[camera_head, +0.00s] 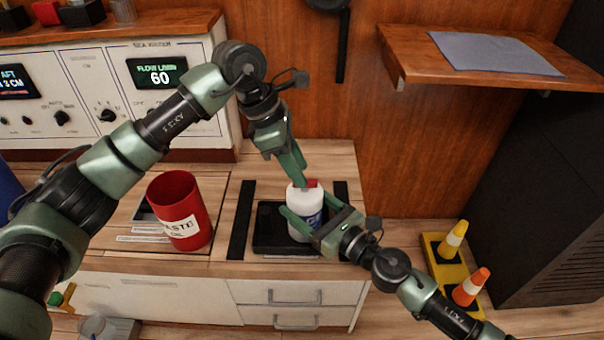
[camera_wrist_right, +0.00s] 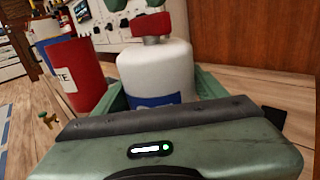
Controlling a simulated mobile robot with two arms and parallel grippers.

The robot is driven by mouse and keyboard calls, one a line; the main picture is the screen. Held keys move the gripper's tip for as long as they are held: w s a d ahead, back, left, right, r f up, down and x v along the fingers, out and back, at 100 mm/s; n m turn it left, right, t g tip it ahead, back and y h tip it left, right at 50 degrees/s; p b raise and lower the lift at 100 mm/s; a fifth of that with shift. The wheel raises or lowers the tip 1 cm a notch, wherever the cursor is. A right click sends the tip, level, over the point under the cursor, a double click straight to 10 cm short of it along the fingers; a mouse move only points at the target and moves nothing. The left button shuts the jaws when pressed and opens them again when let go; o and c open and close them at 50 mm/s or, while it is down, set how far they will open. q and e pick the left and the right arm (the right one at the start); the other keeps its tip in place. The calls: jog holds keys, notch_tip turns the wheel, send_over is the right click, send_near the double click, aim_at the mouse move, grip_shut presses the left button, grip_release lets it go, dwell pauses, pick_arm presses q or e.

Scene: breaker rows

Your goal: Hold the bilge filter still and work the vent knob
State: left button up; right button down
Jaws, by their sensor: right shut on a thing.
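The bilge filter, a white bottle-like body (camera_head: 303,204) with a blue label, stands upright on a black tray (camera_head: 268,235) on the wooden counter. Its red vent knob (camera_head: 312,183) is on top. My right gripper (camera_head: 308,205) is shut on the filter's body, a finger on either side; the right wrist view also shows the filter (camera_wrist_right: 155,68) between the fingers and the red knob (camera_wrist_right: 152,24) above it. My left gripper (camera_head: 298,178) points down from above, its fingertips at the knob. Whether they grip it is unclear, since they overlap in view.
A red waste oil bin (camera_head: 180,212) stands left of the filter. Dark strips (camera_head: 241,220) flank the tray. A control panel (camera_head: 90,92) is behind at left. A wooden shelf (camera_head: 480,62) juts out at upper right. Traffic cones (camera_head: 470,287) stand at lower right.

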pick_arm(q)
jog(key=shift+x, duration=1.25)
pick_arm(e)
jog(key=shift+r, duration=0.1)
pick_arm(q)
grip_shut()
